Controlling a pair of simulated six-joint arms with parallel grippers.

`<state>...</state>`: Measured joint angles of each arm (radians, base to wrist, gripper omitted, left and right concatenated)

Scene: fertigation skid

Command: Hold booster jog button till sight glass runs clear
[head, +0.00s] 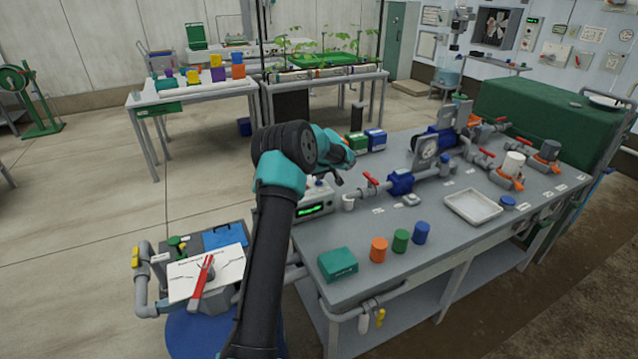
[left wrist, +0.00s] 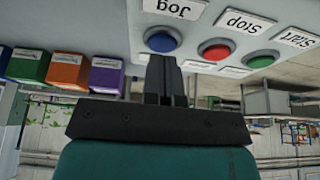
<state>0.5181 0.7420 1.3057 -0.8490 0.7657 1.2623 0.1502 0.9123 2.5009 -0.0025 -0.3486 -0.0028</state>
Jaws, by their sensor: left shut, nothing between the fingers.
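The control box (head: 312,209) with a lit green display stands at the left end of the grey bench. In the left wrist view its panel is upside down, with a blue button (left wrist: 163,39) by the label Jog, a red button (left wrist: 215,49) by Stop and a green button (left wrist: 262,59) by Start. My left gripper (left wrist: 162,62) is shut and empty, its tips right by the blue button's lower edge; I cannot tell whether they touch it. A round, pale-faced fitting (head: 427,149) on the pipework may be the sight glass; its contents are too small to read. My right gripper is out of view.
Pipework with a red-handled valve (head: 370,180) and a blue fitting (head: 401,183) runs right of the control box. A white tray (head: 473,206), a green box (head: 338,264) and orange, green and blue cylinders occupy the bench. The bench's middle front is partly clear.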

